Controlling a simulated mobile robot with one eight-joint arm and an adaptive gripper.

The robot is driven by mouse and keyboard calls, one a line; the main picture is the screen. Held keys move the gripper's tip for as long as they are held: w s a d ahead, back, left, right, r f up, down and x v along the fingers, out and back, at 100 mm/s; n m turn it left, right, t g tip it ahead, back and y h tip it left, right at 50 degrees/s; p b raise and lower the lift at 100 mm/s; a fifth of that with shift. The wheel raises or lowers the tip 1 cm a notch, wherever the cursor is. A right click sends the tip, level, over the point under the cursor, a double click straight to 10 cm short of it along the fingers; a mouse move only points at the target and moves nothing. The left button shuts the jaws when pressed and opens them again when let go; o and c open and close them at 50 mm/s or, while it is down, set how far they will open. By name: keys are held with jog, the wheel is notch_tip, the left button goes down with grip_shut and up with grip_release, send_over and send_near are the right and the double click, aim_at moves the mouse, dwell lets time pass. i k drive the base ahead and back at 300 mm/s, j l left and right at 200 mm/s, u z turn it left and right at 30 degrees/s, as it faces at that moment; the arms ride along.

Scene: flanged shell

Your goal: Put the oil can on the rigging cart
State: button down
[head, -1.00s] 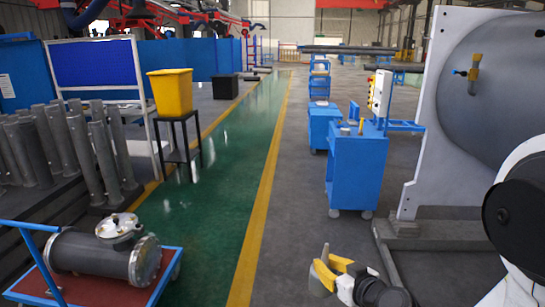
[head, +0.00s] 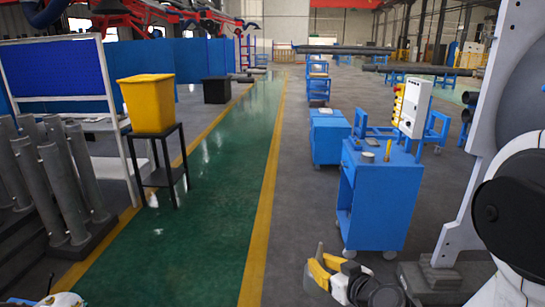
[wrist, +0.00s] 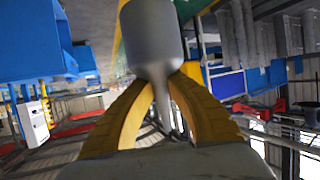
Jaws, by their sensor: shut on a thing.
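My gripper (head: 318,272), with yellow fingers, is low at the bottom of the head view, right of the yellow floor line. In the wrist view its fingers (wrist: 157,80) are closed around the grey oil can (wrist: 152,35). The can's wide body lies beyond the fingertips and a narrow tapering part runs between the fingers. In the head view only a small part of the can shows by the fingers. A blue wheeled cart (head: 378,205), which looks like the rigging cart, stands ahead and to the right, apart from my gripper. Small items sit on its top.
A white control box (head: 413,108) stands at the cart's back. Another blue cabinet (head: 328,137) is behind it. A large white-framed machine (head: 470,190) is at right. A yellow bin (head: 147,103) on a black stand is left. The green walkway (head: 215,200) is clear.

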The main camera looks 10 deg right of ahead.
aim_at(380, 152)
jog(key=i, duration=1.85)
jog(key=i+z, duration=0.1)
jog(key=i, duration=0.5)
jog(key=i+j+z, duration=0.15)
jog(key=i, duration=0.45)
jog(key=i+j+z, duration=0.1)
jog(key=i, duration=0.55)
jog(key=i+j+z, duration=0.25)
jog(key=i+z, duration=0.2)
jog(key=i+j+z, duration=0.9)
jog(key=k, duration=0.1)
